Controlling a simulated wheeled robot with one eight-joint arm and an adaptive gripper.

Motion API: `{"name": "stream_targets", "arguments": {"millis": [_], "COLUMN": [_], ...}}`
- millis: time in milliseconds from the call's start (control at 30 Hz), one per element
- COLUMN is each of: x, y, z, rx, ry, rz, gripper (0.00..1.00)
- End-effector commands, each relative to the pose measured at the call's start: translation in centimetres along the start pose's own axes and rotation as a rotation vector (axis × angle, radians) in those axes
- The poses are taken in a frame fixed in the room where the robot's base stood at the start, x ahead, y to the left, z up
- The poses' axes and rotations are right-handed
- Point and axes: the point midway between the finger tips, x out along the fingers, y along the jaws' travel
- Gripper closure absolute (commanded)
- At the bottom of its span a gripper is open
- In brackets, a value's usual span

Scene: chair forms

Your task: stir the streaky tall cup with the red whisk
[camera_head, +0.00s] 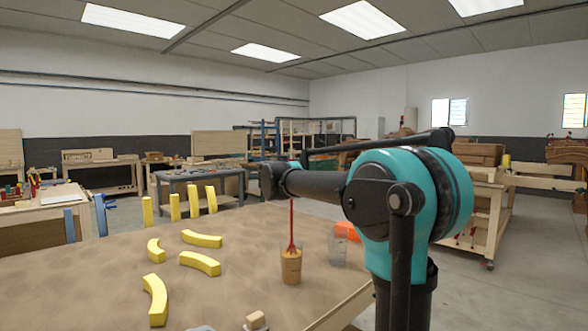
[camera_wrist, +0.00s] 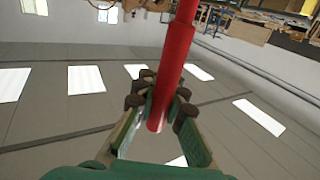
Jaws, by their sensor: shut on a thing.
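The red whisk (camera_head: 291,236) stands nearly upright, its lower end inside the streaky tall cup (camera_head: 291,268), whose contents look tan and brown. The cup stands upright on the brown table near its right edge. My gripper (camera_wrist: 163,95) is shut on the whisk's red handle (camera_wrist: 175,55) in the wrist view. In the head view my gripper is above the cup, mostly hidden by my arm. The whisk's tip is hidden in the cup's contents.
A clear cup (camera_head: 337,250) stands just right of the streaky cup, with an orange block (camera_head: 347,231) behind it. Several yellow curved pieces (camera_head: 200,263) lie or stand on the table's left half. A small tan block (camera_head: 256,320) is at the front.

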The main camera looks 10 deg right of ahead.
Motion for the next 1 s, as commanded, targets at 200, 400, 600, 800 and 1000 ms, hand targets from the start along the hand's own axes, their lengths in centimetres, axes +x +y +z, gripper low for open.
{"name": "stream_targets", "arguments": {"millis": [200,400,600,800,1000], "x": [0.0,0.0,0.0,0.0,0.0], "y": [0.0,0.0,0.0,0.0,0.0], "z": [-1.7,-3.1,-4.6,-6.0,-7.4], "rx": [0.0,0.0,0.0,0.0,0.0], "ry": [0.0,0.0,0.0,0.0,0.0], "rz": [0.0,-0.001,-0.001,-0.001,-0.001], "gripper": [1.0,1.0,1.0,1.0,1.0]}}
